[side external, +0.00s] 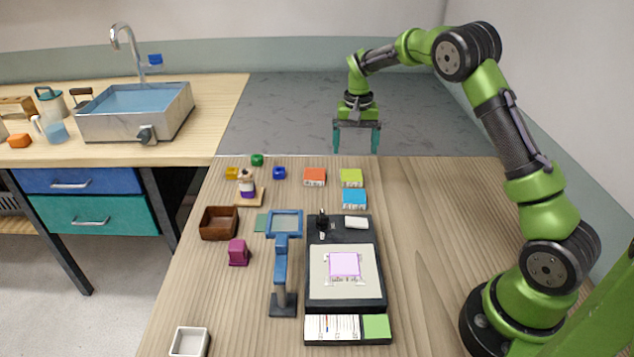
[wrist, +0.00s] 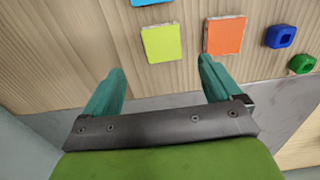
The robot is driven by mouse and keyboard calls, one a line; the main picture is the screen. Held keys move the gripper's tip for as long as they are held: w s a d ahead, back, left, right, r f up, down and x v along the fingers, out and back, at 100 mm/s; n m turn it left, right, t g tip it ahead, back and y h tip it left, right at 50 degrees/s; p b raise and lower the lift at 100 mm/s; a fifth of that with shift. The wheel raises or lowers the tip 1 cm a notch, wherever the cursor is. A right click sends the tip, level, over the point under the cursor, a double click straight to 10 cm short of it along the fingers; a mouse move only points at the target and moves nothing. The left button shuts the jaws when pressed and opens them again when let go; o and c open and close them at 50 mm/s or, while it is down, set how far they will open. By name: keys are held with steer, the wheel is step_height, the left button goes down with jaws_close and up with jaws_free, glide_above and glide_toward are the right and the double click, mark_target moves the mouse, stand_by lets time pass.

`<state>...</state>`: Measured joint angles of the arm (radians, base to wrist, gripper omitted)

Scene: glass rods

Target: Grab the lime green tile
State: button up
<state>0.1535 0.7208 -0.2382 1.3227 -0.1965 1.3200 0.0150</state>
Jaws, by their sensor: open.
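The lime green tile (side external: 352,177) is a flat square lying on the wooden table near its far edge. It sits between an orange tile (side external: 315,177) on its left and a blue tile (side external: 354,199) on the nearer side. My gripper (side external: 357,150) is open and empty, raised at the table's far edge, behind the lime green tile. In the wrist view the lime green tile (wrist: 161,43) lies beyond the gap between the fingertips (wrist: 160,72), apart from both. The orange tile (wrist: 225,35) is beyond the right finger.
A blue ring-like block (side external: 279,173) and a green block (side external: 257,160) lie left of the tiles. A black-framed board (side external: 345,300), a blue stand (side external: 282,270) and a brown box (side external: 219,223) are nearer. The table's right side is clear.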

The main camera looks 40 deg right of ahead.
mark_target(351, 174)
step_height(351, 174, down, 9)
steer(key=shift+w+a+r, duration=0.15)
stand_by(0.4)
steer(key=shift+c, duration=0.4)
steer(key=c, duration=1.2)
steer(key=shift+o, duration=0.2)
steer(key=shift+r, duration=0.1)
